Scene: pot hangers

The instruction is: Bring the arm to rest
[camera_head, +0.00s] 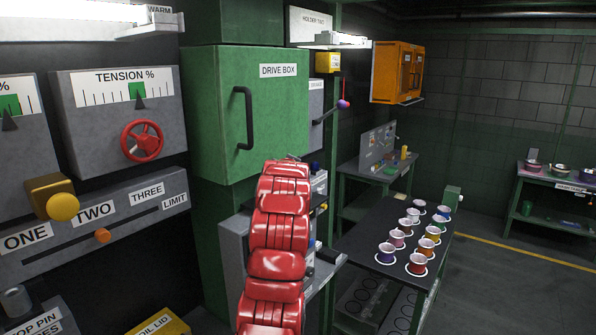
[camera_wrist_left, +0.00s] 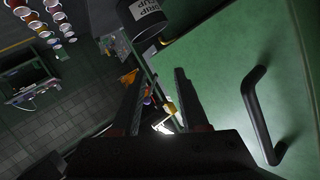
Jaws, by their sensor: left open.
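My red left arm (camera_head: 278,225) rises from the bottom edge of the head view, in front of the green drive box. Its gripper is hidden behind the arm links there. In the left wrist view my left gripper (camera_wrist_left: 158,95) has its two dark fingers apart, with nothing seen between them. The green drive box (camera_head: 275,115) has its door closed in the head view, with a black handle (camera_head: 244,118). In the left wrist view the handle (camera_wrist_left: 262,115) stands to the right of the fingers, clear of them. My right gripper is not in view.
A dark table (camera_head: 375,230) at the right carries several coloured spools. An orange cabinet (camera_head: 398,72) hangs on the back wall. Panels with a red handwheel (camera_head: 142,140) and a slider (camera_head: 103,236) fill the left. A dark labelled cylinder (camera_wrist_left: 142,18) is near the fingers. Open floor lies at right.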

